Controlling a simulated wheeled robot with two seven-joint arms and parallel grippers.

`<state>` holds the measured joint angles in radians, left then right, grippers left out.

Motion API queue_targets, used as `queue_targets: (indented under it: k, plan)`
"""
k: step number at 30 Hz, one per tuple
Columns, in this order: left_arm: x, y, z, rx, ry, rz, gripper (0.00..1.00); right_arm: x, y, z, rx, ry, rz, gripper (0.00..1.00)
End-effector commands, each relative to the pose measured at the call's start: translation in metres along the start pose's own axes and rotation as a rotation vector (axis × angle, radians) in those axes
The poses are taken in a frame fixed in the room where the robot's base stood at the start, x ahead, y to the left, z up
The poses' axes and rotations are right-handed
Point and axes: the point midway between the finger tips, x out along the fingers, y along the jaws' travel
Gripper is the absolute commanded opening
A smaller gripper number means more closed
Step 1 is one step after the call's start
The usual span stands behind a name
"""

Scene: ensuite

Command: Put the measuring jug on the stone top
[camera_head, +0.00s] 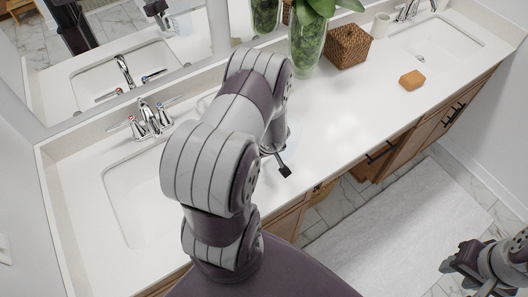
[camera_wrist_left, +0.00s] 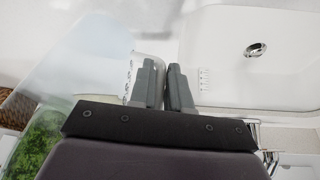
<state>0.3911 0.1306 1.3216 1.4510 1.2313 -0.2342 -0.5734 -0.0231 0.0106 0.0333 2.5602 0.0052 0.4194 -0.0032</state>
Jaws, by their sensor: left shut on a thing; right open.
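The measuring jug is clear and hard to make out. In the left wrist view the jug (camera_wrist_left: 85,55) shows as a pale see-through shape with small markings, left of and beside the fingers. In the head view a faint part of the jug (camera_head: 294,134) shows just right of my left arm. My left gripper (camera_wrist_left: 166,88) is shut on the jug; my arm hides most of this grip in the head view. The white stone top (camera_head: 350,115) lies beneath; I cannot tell whether the jug touches it. My right gripper (camera_head: 466,272) is open and empty, low at the right, away from the counter.
Sinks lie left (camera_head: 125,195) and right (camera_head: 435,40), with a faucet (camera_head: 150,118) by the left one. A green-filled vase (camera_head: 308,42), wicker basket (camera_head: 348,46), cup (camera_head: 380,25) and orange-brown soap (camera_head: 412,80) stand on the top. Bare surface lies between basket and front edge.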

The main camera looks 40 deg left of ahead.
Motion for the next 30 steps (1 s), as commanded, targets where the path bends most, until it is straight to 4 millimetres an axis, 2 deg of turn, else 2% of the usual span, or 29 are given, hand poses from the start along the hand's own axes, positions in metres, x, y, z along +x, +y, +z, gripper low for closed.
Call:
queue_targets:
  k: [8,9,11,22,26,30]
  plan:
    - [0.002,0.001,0.001,0.0,0.001,0.001,0.0,0.001,0.0,0.0,0.0,0.0,0.0,0.43]
    - [0.002,0.001,0.001,0.0,0.001,0.001,0.24,0.001,0.0,0.0,0.0,0.0,0.0,0.43]
    - [0.001,0.001,0.0,0.0,0.001,0.001,0.43,0.001,0.0,0.0,0.0,0.0,0.0,0.43]
    - [-0.005,0.001,-0.001,0.0,0.001,0.001,0.43,-0.002,0.0,0.0,0.0,0.0,0.0,0.43]
    - [-0.025,0.002,-0.002,0.0,0.002,0.002,0.43,-0.007,0.0,-0.001,0.0,0.0,0.0,0.43]
    - [-0.057,0.002,-0.002,0.0,0.003,0.002,0.43,-0.014,0.0,-0.002,0.0,0.0,0.0,0.43]
